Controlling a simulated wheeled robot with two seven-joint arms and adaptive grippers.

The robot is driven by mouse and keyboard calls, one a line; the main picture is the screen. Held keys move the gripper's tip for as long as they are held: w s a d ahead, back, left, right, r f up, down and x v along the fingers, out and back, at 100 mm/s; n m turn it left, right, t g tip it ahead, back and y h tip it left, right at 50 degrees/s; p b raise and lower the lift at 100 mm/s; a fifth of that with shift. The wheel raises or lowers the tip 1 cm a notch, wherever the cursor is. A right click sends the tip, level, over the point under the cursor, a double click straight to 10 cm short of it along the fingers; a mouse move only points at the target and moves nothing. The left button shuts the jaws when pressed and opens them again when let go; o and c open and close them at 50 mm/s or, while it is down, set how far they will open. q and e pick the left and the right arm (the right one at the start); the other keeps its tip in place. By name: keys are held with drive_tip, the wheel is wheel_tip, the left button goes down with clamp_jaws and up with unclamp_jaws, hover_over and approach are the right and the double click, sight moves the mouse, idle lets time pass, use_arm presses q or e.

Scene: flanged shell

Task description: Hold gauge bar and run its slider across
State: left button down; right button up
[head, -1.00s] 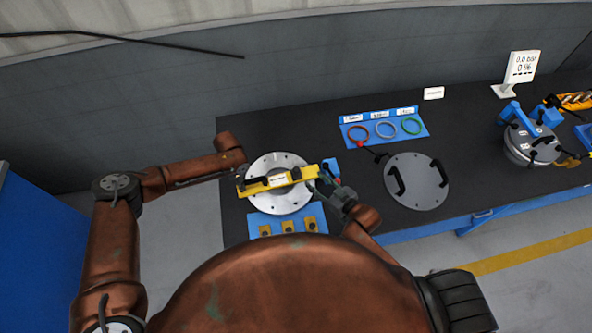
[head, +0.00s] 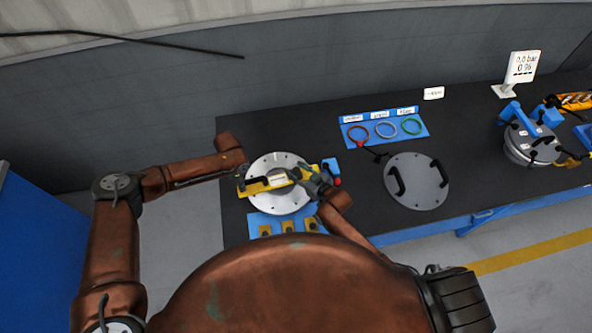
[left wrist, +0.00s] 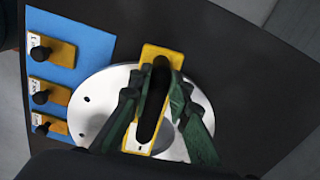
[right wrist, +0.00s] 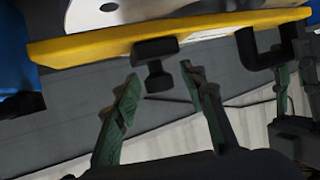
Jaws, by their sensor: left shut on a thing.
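The yellow gauge bar (head: 277,182) lies across the round silver flange (head: 278,163). It also shows in the left wrist view (left wrist: 163,52) and the right wrist view (right wrist: 90,48). My left gripper (left wrist: 155,90) is shut on the bar's black handle (left wrist: 153,110); in the right wrist view this handle (right wrist: 262,58) is at the right. The black slider (right wrist: 155,48) has a knob (right wrist: 157,78) pointing towards my right gripper (right wrist: 162,80). That gripper is open, with one finger on either side of the knob. In the head view my right gripper (head: 312,182) covers the bar's right part.
A blue mat (head: 258,220) with several yellow, black-knobbed blocks (left wrist: 55,92) lies on the near side of the flange. To the right are a grey two-handled lid (head: 417,185) and a blue tray of coloured rings (head: 385,118). The black table between them is mostly clear.

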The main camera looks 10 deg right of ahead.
drive_tip(key=shift+c, duration=0.3)
clamp_jaws()
idle(0.5)
